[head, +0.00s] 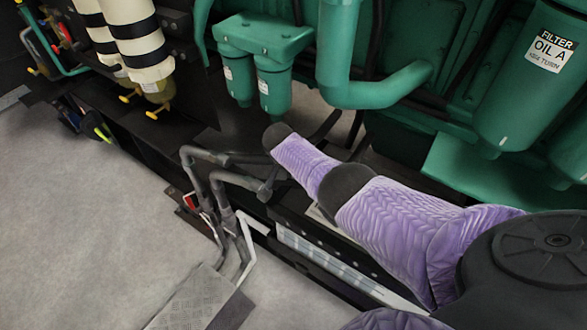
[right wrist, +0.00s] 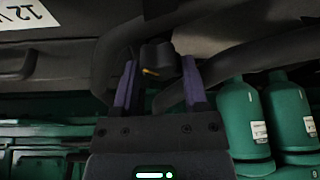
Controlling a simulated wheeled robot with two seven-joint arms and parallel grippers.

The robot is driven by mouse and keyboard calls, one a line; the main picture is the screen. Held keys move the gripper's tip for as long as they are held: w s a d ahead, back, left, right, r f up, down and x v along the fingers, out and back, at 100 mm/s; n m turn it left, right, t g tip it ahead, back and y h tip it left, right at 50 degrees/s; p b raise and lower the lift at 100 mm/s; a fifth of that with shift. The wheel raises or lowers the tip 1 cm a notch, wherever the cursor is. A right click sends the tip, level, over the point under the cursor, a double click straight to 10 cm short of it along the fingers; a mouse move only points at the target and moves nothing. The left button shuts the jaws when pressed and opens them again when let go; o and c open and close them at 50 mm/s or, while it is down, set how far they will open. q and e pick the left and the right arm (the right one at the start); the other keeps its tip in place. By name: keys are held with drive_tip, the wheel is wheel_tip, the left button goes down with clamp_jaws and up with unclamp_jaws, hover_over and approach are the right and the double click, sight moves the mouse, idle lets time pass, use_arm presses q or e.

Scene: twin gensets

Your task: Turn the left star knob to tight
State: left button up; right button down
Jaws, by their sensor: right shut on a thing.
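A dark knob (right wrist: 156,58) with a small yellow mark sits between the fingers of my right gripper (right wrist: 158,78) in the right wrist view. The purple-faced fingers stand on either side of it and are shut on it. Its outline is dark, so I cannot make out star lobes or how tight it is. In the head view my right arm comes in from the right, and its gripper and the held knob cannot be made out there. My left gripper is not in view.
Grey pipes (head: 222,178) bend beside my right arm. Green twin filters (head: 272,85) and a large green oil filter (head: 530,85) stand behind. Twin filters also show in the right wrist view (right wrist: 240,120).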

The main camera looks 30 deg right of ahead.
drive_tip(key=shift+f+m+g+b, duration=0.25)
drive_tip(key=shift+m+b, duration=0.3)
drive_tip(key=shift+m, duration=0.35)
drive_tip(key=m+g+b, duration=0.1)
drive_tip(key=m+b, duration=0.1)
drive_tip(key=shift+w+m+h, duration=0.1)
drive_tip(key=shift+m+h, duration=0.2)
drive_tip(key=shift+m+g+b, duration=0.25)
drive_tip(key=shift+m+b, duration=0.2)
drive_tip(key=shift+m, duration=0.05)
drive_tip(key=m+g+b, duration=0.1)
drive_tip(key=m+b, duration=0.1)
drive_tip(key=m, duration=0.1)
drive_tip(key=shift+r+b, duration=0.1)
drive_tip(key=shift+b, duration=0.2)
drive_tip(key=shift+r+m, duration=0.1)
drive_tip(key=shift+m, duration=0.2)
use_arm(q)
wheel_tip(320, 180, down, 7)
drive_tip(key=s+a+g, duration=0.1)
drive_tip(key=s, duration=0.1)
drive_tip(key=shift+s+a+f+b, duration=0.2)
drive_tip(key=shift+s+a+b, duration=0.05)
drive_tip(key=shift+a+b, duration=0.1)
use_arm(e)
drive_tip(key=shift+g, duration=0.3)
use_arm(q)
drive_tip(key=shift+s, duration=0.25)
use_arm(e)
drive_tip(key=shift+r, duration=0.1)
